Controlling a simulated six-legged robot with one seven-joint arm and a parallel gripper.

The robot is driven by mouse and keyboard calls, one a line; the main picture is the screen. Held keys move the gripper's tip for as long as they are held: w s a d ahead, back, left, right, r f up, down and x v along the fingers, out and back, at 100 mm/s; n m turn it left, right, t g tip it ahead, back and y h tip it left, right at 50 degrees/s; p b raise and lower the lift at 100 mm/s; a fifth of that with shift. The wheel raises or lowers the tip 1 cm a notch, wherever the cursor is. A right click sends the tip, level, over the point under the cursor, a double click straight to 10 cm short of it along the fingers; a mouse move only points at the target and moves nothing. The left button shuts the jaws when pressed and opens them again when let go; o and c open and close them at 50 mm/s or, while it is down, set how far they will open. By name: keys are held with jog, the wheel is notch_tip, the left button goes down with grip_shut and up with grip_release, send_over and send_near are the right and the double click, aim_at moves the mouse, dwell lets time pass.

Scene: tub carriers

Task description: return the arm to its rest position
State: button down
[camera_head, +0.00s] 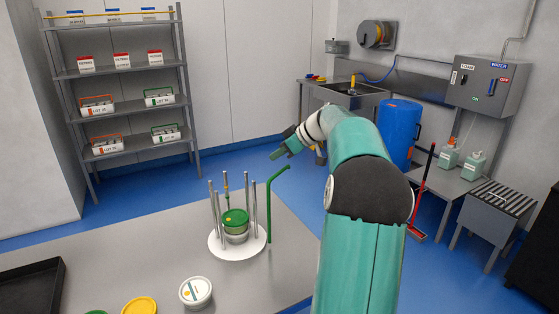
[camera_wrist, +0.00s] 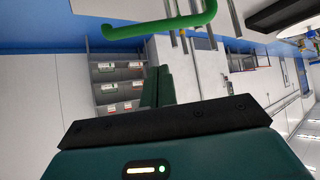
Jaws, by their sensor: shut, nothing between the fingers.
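My teal arm rises on the right of the head view and bends away from me. My gripper (camera_head: 283,151) is at its far end, small, above the far edge of the table and beside the green hooked carrier rod. It is shut and empty. In the wrist view my gripper's dark and teal body (camera_wrist: 165,130) fills the bottom, with the fingers (camera_wrist: 157,88) together. The green hook (camera_wrist: 160,25) crosses the top of that view, apart from the fingers.
On the grey table (camera_head: 120,240) stands a white round base (camera_head: 222,250) with metal posts around a green-lidded tub (camera_head: 236,218). A white-lidded tub (camera_head: 195,291), a yellow lid (camera_head: 140,306) and a black tray (camera_head: 30,290) are nearer. A shelf rack (camera_head: 120,73) and blue barrel (camera_head: 398,130) stand behind.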

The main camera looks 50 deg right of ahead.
jog(key=s+r, duration=0.5)
jog(key=shift+s+d, duration=0.25)
jog(key=shift+s, duration=0.15)
jog(key=shift+s+r, duration=0.1)
jog(key=shift+r, duration=0.05)
jog(key=a+f+m+g+h, duration=0.15)
jog(key=a+g, duration=0.25)
jog(key=a, duration=2.5)
jog(key=s+a+f+m+h, duration=0.1)
jog(key=s+a+f, duration=0.4)
jog(key=s+a, duration=0.3)
jog(key=s+a+f+m, duration=0.1)
jog(key=s+a+f, duration=0.4)
jog(key=s+a, duration=0.2)
jog(key=shift+s+a+f+h, duration=0.15)
jog(key=shift+s+a+h, duration=0.2)
jog(key=shift+s, duration=0.85)
